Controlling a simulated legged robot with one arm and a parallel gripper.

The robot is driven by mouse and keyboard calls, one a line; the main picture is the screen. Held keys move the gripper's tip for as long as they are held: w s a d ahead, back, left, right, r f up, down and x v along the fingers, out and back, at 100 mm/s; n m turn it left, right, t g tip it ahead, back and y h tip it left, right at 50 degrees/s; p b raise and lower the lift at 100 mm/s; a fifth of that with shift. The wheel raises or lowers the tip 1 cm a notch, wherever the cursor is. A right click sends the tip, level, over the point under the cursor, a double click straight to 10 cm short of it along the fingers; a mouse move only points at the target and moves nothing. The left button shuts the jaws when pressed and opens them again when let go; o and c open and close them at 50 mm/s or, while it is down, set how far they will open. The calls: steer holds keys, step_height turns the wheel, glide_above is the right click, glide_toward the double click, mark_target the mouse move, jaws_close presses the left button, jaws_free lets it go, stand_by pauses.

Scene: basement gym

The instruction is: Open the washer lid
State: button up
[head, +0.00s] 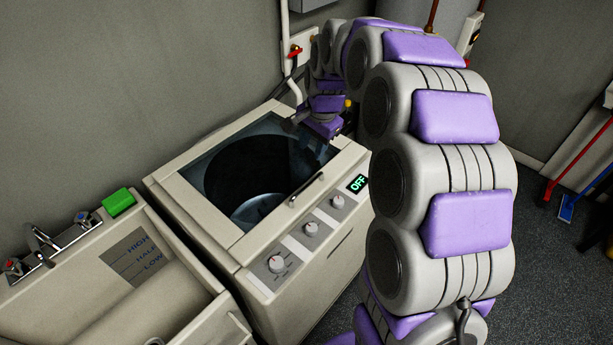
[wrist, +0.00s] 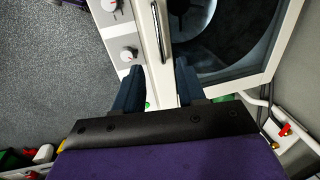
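The washer (head: 318,245) is a cream top-loader with a dark glass lid (head: 215,160). The lid looks shut, and the round drum shows through the glass. A slim metal handle (head: 306,190) lies along the lid's front edge; it also shows in the wrist view (wrist: 162,35), ahead of the fingers. My gripper (head: 304,128) is above the right back part of the washer in the head view. In the wrist view my gripper (wrist: 159,88) has its two dark fingers spread, with nothing between them. The handle is apart from the fingertips.
Knobs (head: 311,228) and an OFF display (head: 357,184) line the washer's front panel. A sink with a faucet (head: 40,240) and green sponge (head: 118,202) stands at left. Pipes with a red valve (head: 295,51) are behind. Floor at right is clear near the washer.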

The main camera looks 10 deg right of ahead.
steer(key=b, duration=0.2)
glide_above(308, 184)
steer(key=s, duration=0.1)
steer(key=f, duration=1.3)
steer(key=shift+a+f, duration=0.25)
steer(key=f, duration=0.2)
steer(key=f+b, duration=0.1)
steer(key=shift+w+d, duration=0.3)
steer(key=shift+d+f, duration=0.3)
steer(key=shift+d, duration=0.25)
steer(key=shift+a, duration=0.9)
steer(key=c, duration=0.3)
steer(key=shift+c, duration=0.8)
steer(key=shift+w+d, duration=0.1)
steer(key=shift+d, duration=0.35)
jaws_close()
